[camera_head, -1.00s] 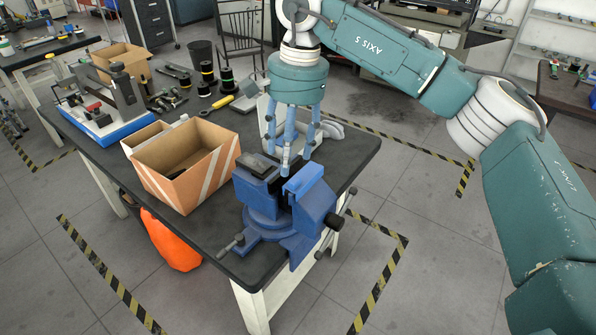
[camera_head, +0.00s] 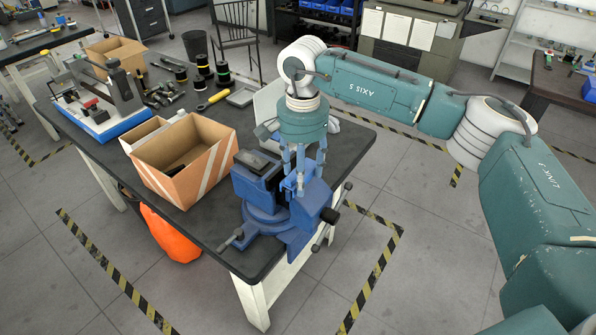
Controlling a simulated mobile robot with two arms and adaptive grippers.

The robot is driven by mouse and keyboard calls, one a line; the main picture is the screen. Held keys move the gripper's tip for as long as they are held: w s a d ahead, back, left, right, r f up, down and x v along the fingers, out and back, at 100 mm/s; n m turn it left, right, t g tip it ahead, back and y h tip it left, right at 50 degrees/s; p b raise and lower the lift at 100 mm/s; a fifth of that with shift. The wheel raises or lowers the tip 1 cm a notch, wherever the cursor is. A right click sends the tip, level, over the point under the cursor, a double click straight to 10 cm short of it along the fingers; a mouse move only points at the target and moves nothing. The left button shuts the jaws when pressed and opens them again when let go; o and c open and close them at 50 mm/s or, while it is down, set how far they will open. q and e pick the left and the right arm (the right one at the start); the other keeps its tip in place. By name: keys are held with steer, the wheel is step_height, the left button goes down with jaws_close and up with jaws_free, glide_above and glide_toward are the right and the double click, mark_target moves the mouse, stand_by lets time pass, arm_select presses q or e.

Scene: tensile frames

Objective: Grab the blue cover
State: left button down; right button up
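A blue vise (camera_head: 262,208) stands on the front right corner of the dark workbench. The blue cover (camera_head: 312,194) appears to be the lighter blue piece on the vise's right jaw, partly hidden by my gripper. My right gripper (camera_head: 302,180) comes down from above, its fingers at that jaw. Whether the fingers close on the cover or only stand around it cannot be told. My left gripper is not in view.
An open cardboard box (camera_head: 178,158) stands left of the vise. Spools (camera_head: 204,68), a yellow-handled tool (camera_head: 214,100) and a blue-based device (camera_head: 102,108) are behind. A white panel (camera_head: 268,100) stands behind my gripper. An orange bag (camera_head: 168,236) is under the bench.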

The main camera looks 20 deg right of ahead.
steer(key=shift+f, duration=0.1)
steer(key=shift+c, duration=0.5)
steer(key=c, duration=0.8)
steer(key=shift+c, duration=0.2)
